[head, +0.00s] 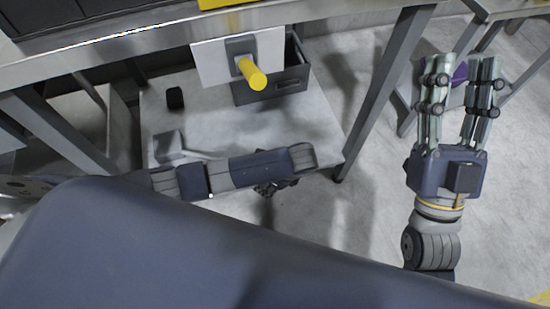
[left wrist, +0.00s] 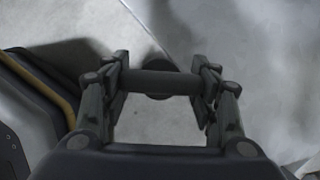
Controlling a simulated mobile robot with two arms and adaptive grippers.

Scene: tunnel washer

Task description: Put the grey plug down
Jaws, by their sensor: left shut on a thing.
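The grey plug (left wrist: 160,82) shows in the left wrist view as a dark bar with a rounded middle, lying crosswise between the fingertips of my left gripper (left wrist: 162,92). The gripper is shut on it. In the head view my left gripper (head: 272,187) is mostly hidden below my forearm, near the front right of the low pale shelf, and the plug cannot be made out there. My right gripper (head: 457,82) is open, its two fingers apart, out to the right over the floor.
The low shelf (head: 225,125) has bare room in its middle. A small black object (head: 175,98) and a grey block (head: 168,146) are on its left. A grey bin (head: 292,85) and a white plate with a yellow handle (head: 254,76) stand behind. A table leg (head: 378,100) rises at right.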

